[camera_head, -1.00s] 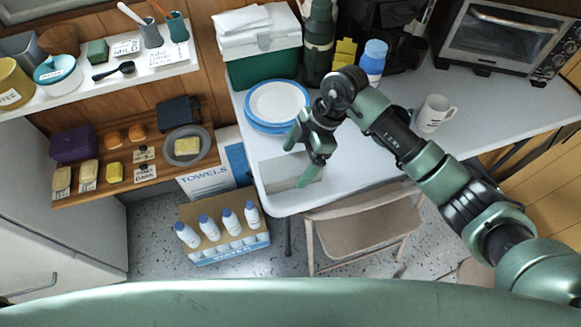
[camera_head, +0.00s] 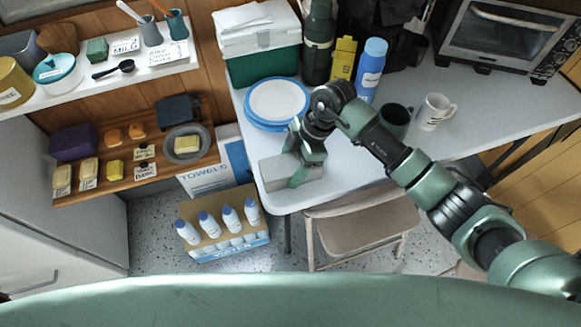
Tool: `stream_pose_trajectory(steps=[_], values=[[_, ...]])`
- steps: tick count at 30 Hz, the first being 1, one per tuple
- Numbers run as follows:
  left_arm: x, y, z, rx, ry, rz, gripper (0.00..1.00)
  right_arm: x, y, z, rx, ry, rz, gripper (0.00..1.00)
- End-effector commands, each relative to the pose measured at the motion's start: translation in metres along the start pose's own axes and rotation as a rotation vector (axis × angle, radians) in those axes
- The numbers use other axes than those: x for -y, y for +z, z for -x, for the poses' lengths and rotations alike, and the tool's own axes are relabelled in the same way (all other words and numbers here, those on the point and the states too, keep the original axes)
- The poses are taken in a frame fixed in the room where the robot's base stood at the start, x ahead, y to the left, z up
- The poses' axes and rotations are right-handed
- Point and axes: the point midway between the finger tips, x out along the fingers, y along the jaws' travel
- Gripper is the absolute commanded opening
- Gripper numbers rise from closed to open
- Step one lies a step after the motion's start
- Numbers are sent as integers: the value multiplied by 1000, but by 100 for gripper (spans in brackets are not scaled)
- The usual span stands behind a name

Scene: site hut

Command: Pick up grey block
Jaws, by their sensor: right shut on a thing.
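The grey block (camera_head: 273,173) is a long, flat-sided piece at the front left corner of the white table (camera_head: 345,178). My right gripper (camera_head: 299,166) points down over the block's right part and is shut on it. The gripper covers part of the block's top and far side. I cannot tell whether the block touches the table or is slightly raised. My left gripper is not in view.
Blue-rimmed plates (camera_head: 262,123) lie just behind the block. A blue bottle (camera_head: 370,70), a dark mug (camera_head: 396,121) and a white mug (camera_head: 434,112) stand farther right. A chair (camera_head: 362,226) stands at the table's front edge.

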Motion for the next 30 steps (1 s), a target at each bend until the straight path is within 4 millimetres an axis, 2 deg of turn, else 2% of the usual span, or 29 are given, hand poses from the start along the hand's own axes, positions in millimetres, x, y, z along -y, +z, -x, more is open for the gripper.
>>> stream_pose_trajectory(steps=[8, 14, 20, 30], values=[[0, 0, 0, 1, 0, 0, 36, -2, -4, 7, -4, 7, 3, 0], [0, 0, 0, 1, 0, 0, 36, -2, -12, 26, -4, 8, 5, 0], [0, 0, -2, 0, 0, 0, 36, -3, -27, 64, -3, 10, 7, 0], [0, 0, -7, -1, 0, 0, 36, -2, -59, 142, -2, 10, 5, 0]])
